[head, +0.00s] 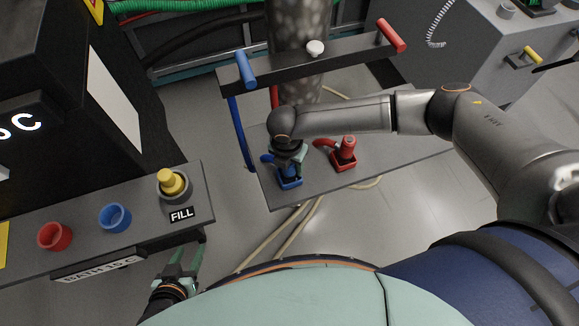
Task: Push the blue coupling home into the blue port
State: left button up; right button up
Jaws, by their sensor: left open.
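The blue coupling (267,159) is at a blue square holder (290,184) on the grey shelf, mostly hidden by my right gripper. My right gripper (290,158) points down over it; I cannot tell whether its fingers are closed on the coupling. The blue port (115,218), a round blue ring, sits on the panel at the left and looks empty. My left gripper (190,257) is open and empty, below the panel's front edge near the FILL label.
A red coupling (346,147) stands in a red holder beside the blue one. A red port (54,236) and a yellow plug in a grey socket (172,184) flank the blue port. A bar (318,62) with blue and red handles crosses behind. Pale hoses lie on the floor.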

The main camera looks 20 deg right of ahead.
grip_shut()
jog(key=shift+r, duration=0.1)
dwell(0.4)
jog(key=shift+r, duration=0.65)
jog(key=s+a+r, duration=0.9)
jog(key=s+r, duration=0.1)
jog(key=r, duration=0.1)
jog(key=shift+s+a+r, duration=0.15)
jog(key=shift+a+r, duration=0.05)
jog(key=shift+r, duration=0.1)
